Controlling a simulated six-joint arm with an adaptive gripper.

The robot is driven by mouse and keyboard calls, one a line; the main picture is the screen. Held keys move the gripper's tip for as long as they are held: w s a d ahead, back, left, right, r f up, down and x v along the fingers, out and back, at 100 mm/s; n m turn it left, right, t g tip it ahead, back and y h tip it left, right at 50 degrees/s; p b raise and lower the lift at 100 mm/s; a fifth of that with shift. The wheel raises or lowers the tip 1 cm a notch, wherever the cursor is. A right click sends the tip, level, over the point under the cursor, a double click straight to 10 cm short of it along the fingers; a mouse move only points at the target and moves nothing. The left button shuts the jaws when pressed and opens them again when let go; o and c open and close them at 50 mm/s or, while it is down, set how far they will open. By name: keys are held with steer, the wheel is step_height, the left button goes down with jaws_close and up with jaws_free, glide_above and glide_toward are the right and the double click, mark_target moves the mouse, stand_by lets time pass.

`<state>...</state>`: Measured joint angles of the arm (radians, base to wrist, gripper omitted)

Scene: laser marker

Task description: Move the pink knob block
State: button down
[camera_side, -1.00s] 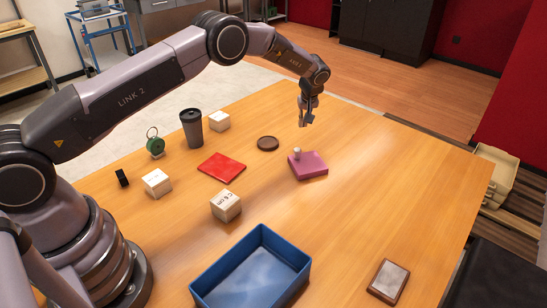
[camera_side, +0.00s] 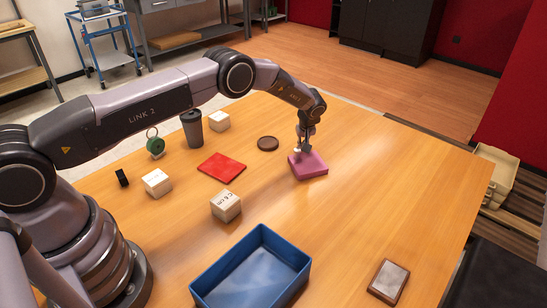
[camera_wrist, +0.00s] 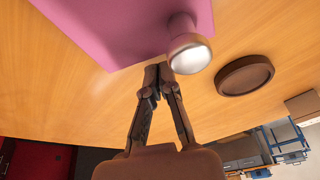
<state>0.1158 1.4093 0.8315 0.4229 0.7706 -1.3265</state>
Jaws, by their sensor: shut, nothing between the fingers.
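The pink knob block (camera_side: 308,168) lies flat on the wooden table, right of the middle. Its round pale metal knob (camera_wrist: 189,53) stands up from the pink face in the wrist view. My gripper (camera_side: 305,149) is low over the block, next to the knob. In the wrist view its fingertips (camera_wrist: 158,76) are together, with nothing between them, just beside the knob. I cannot tell whether they touch the knob or the block. The gripper partly hides the knob in the side view.
A dark round coaster (camera_side: 268,143) lies left of the block. A red pad (camera_side: 222,167), several pale cubes, a dark cup (camera_side: 192,130) and a green round item (camera_side: 156,146) stand farther left. A blue bin (camera_side: 204,287) is in front. A framed plate (camera_side: 389,281) lies front right.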

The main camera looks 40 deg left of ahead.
mark_target(305, 157)
steer(key=shift+s+d, duration=0.15)
steer(key=shift+d, duration=0.1)
steer(key=shift+s+d, duration=0.65)
steer(key=shift+d, duration=0.2)
steer(key=shift+s+d, duration=0.6)
steer(key=shift+d, duration=0.2)
